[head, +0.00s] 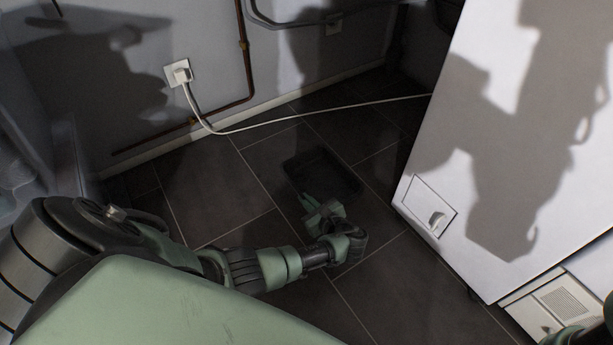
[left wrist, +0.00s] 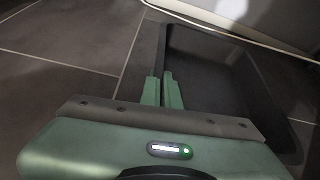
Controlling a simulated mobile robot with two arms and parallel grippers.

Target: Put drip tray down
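The drip tray (head: 328,174) is a dark, shallow rectangular tray low over the dark tiled floor, between the wall and the white machine. I cannot tell for sure whether it touches the floor. My left gripper (head: 308,201) is at its near left edge. In the left wrist view the tray (left wrist: 207,72) lies ahead and to the right, and the two green fingers of the left gripper (left wrist: 162,84) are close together with the tray's rim between them. My right gripper is not in view; only a bit of green and dark arm shows at the lower right.
A white machine (head: 510,130) with a small open flap (head: 430,207) stands on the right. A white cable (head: 300,115) runs from a wall socket (head: 178,73) across behind the tray. Copper pipes (head: 243,60) run along the wall. Floor tiles left of the tray are clear.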

